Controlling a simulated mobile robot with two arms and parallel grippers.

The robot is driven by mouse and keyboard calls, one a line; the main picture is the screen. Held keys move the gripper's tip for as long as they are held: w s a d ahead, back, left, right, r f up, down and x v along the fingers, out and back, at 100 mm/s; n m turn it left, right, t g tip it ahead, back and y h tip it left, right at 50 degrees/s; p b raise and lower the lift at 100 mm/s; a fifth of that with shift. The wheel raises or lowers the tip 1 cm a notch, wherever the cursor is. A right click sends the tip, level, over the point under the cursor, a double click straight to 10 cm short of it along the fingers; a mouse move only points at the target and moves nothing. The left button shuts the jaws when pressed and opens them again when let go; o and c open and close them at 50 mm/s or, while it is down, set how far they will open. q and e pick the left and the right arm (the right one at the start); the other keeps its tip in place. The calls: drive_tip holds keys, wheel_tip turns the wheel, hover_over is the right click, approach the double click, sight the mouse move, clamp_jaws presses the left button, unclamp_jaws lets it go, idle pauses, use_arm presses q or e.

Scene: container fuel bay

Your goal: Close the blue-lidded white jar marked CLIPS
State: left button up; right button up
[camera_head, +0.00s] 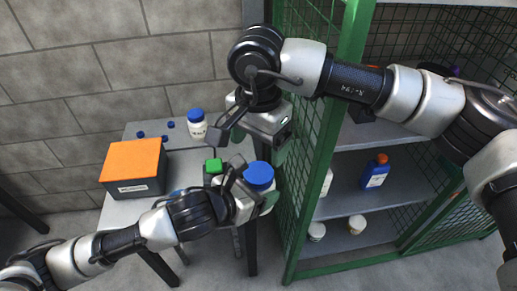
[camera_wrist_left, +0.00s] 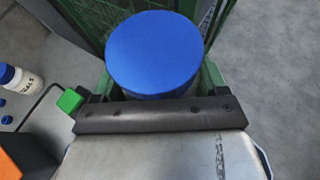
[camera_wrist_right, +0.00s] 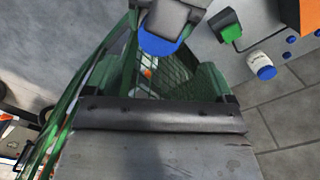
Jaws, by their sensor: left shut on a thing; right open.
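My left gripper (camera_head: 256,192) is shut on a jar with a round blue lid (camera_head: 259,174), held in front of the green mesh cage. The blue lid fills the upper middle of the left wrist view (camera_wrist_left: 154,52), between the green fingers. The jar's body and any marking are mostly hidden, and I cannot tell whether the lid is fully seated. My right gripper (camera_head: 266,143) is open and empty just above the held jar. In the right wrist view, the lid (camera_wrist_right: 158,45) shows partly, beyond the fingers. Another white jar with a blue lid (camera_head: 197,124) stands on the table; its lettering is unclear.
The grey table (camera_head: 188,160) bears a dark box with an orange top (camera_head: 133,165), several small blue caps (camera_head: 171,125) and a green-topped object (camera_head: 213,166). The green mesh cage (camera_head: 310,130) stands close right, with a blue orange-capped bottle (camera_head: 376,172) on its shelf.

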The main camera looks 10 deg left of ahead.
sight(259, 172)
drive_tip(key=shift+r, duration=0.2)
drive_tip(key=shift+f, duration=0.15)
drive_tip(key=shift+f, duration=3.9)
drive_tip(key=c, duration=0.9)
drive_tip(key=m, duration=0.3)
drive_tip(key=shift+c, duration=0.2)
drive_tip(key=o, duration=1)
